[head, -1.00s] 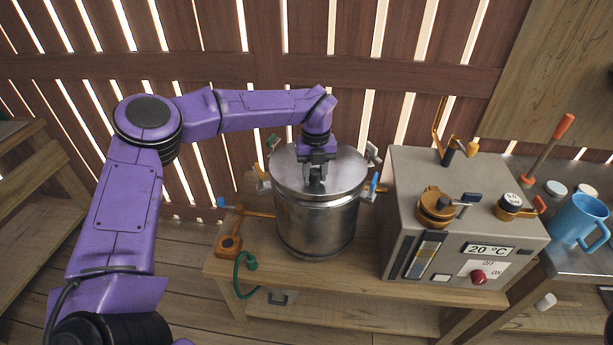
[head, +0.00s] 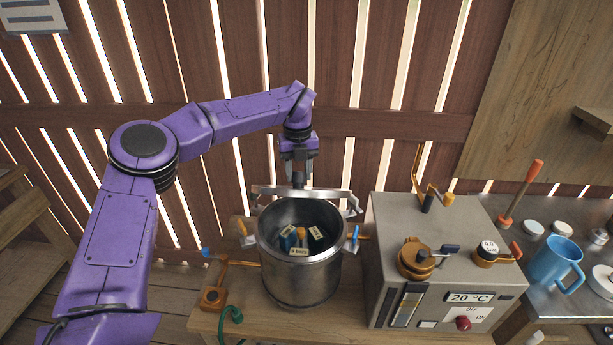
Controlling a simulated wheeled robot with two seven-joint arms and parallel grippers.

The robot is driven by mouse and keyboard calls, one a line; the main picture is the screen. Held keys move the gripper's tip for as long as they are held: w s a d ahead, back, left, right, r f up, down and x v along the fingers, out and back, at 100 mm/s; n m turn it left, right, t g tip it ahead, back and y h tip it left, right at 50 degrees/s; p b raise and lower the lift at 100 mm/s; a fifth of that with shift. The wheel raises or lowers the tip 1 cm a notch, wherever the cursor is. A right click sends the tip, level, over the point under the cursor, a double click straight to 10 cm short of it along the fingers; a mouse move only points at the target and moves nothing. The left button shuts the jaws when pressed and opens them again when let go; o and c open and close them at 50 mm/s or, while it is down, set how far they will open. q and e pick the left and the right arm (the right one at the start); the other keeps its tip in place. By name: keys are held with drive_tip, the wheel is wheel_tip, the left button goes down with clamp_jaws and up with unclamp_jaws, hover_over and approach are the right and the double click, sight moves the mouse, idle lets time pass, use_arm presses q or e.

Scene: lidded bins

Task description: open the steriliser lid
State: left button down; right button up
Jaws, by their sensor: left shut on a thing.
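The steriliser (head: 300,280) is a round steel pot on the wooden bench, and its mouth is open. Its lid (head: 325,195) stands up at the back rim, seen nearly edge-on. My left gripper (head: 299,178) is just behind the lid, shut on its handle; the lid partly hides the fingertips. My right gripper is not in view.
A grey control box (head: 440,260) with knobs and a 20 °C display stands close on the right. A blue mug (head: 553,265) is on the metal table further right. Clamps with blue and orange handles flank the pot. A slatted wooden wall is behind.

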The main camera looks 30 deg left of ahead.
use_arm(q)
drive_tip(key=shift+w+r, duration=0.15)
drive_tip(key=shift+w, duration=0.05)
drive_tip(key=c, duration=0.7)
unclamp_jaws()
drive_tip(key=shift+c, duration=0.2)
drive_tip(key=shift+o, duration=0.2)
drive_tip(key=shift+w+f, duration=0.3)
wheel_tip(320, 180, up, 11)
drive_tip(key=b, duration=0.1)
drive_tip(key=shift+f, duration=0.2)
